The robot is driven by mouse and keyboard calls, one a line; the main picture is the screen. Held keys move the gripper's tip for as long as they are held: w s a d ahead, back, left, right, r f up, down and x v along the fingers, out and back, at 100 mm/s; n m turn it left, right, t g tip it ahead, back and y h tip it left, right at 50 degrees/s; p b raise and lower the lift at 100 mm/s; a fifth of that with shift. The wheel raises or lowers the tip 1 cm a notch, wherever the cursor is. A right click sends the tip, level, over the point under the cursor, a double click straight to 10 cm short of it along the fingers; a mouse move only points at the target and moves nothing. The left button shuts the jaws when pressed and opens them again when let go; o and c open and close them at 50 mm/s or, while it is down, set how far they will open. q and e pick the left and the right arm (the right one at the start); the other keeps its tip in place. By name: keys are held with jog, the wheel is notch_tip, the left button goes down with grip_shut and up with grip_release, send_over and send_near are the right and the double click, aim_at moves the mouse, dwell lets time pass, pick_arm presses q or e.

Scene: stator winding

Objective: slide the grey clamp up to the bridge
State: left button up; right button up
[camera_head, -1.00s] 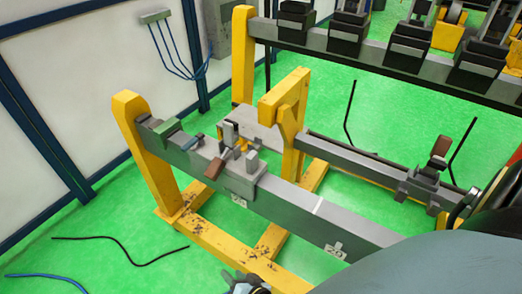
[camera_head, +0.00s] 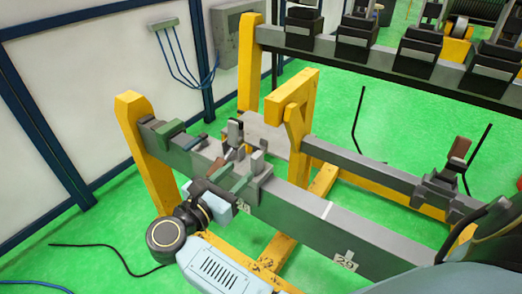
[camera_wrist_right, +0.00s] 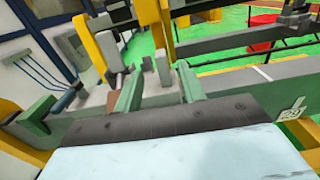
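The grey clamp (camera_head: 266,174) sits on the near grey beam (camera_head: 310,208), with short upright posts on top. My right gripper (camera_head: 236,176) has come in low from the front and reaches over the beam at the clamp. In the right wrist view its two green fingers (camera_wrist_right: 158,85) stand apart, with a grey upright post of the clamp (camera_wrist_right: 162,68) between them and gaps visible on both sides. Whether the fingers touch the clamp cannot be told. A yellow arch (camera_head: 296,88), possibly the bridge, stands behind the beam. My left gripper is not in view.
A green block (camera_head: 166,130) sits at the beam's left end by a yellow post (camera_head: 145,150). A second grey beam (camera_head: 370,170) runs behind to the right with another clamp-like fixture (camera_head: 440,188). The green floor in front left is clear except for cables.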

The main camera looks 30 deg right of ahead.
aim_at(261, 151)
jog(key=x, duration=0.9)
jog(key=shift+w+d+p, duration=0.15)
jog(key=shift+d+p, duration=0.2)
jog(key=shift+p, duration=0.05)
jog(key=shift+w+d, duration=0.2)
jog(key=shift+d, duration=0.25)
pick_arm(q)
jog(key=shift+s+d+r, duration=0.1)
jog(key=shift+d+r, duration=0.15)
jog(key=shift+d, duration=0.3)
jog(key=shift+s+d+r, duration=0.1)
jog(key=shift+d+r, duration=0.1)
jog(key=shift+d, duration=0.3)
pick_arm(e)
grip_shut()
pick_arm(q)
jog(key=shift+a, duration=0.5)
